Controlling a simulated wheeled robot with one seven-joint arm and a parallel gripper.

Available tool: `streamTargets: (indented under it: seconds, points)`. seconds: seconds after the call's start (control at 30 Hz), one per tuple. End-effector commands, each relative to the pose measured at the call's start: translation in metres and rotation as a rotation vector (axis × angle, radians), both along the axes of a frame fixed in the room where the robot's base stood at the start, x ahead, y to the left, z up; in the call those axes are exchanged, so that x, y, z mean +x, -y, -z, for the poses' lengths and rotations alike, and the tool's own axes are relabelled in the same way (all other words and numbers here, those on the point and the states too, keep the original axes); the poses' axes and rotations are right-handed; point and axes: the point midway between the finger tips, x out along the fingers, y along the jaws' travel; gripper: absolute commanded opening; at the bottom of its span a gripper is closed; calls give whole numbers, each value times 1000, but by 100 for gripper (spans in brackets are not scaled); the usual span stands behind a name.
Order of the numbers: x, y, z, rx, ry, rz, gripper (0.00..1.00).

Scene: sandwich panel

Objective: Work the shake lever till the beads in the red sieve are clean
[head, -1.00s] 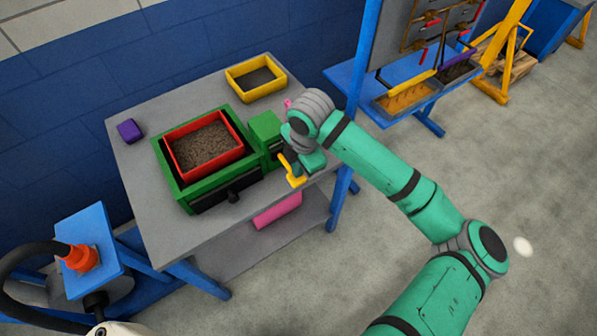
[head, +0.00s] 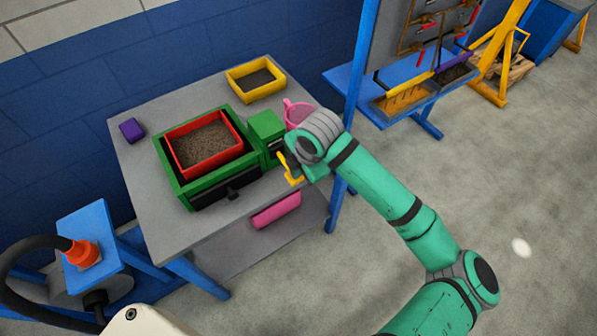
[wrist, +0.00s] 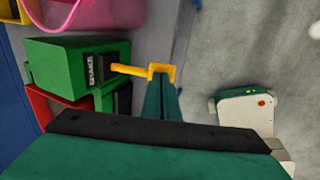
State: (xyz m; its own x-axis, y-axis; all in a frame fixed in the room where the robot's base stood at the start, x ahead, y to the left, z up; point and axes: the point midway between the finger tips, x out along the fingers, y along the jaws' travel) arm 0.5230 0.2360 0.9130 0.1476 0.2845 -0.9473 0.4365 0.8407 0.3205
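The red sieve (head: 237,152) sits in a green frame (head: 188,201), full of a speckled grey-brown mix; single beads are too small to tell. To its right is the green shaker box (head: 265,124), marked "SHAKE" in the wrist view (wrist: 60,62). The yellow shake lever (head: 284,166) sticks out from the box and ends in a bracket; it also shows in the wrist view (wrist: 130,69). My gripper (wrist: 162,84) has its narrow green fingers at this bracket. Contact is not clear, nor whether they are shut on it. In the head view the arm partly hides the gripper.
A yellow tray (head: 237,79) with dark fill stands behind the sieve. A pink bucket (head: 291,115) is beside the shaker box. A purple block (head: 132,130) lies at the left of the grey table (head: 150,175). A pink bin (head: 276,210) sits below. A blue post (head: 341,190) stands close right.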

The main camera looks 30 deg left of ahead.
Motion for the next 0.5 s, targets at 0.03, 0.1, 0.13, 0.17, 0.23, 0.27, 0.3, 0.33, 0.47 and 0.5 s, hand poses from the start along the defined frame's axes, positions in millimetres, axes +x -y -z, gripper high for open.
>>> streamTargets:
  seconds: [0.03, 0.1, 0.13, 0.17, 0.23, 0.27, 0.3, 0.33, 0.47, 0.5]
  points:
    - [1, 0, -2, 0, 1, 0, 0]
    - [0, 0, -4, -1, 0, 1, 0]
    - [1, 1, -5, -1, 0, 1, 0]
    - [1, 1, -5, -1, 0, 3, 0]
    - [2, 4, -5, -1, -1, 7, 0]
    - [2, 5, -5, 0, -1, 9, 0]
    - [2, 6, -5, -1, -1, 11, 0]
    - [3, 7, -5, 0, -1, 12, 0]
    - [3, 7, -6, -1, -1, 14, 0]
    - [3, 7, -7, -1, -1, 14, 0]
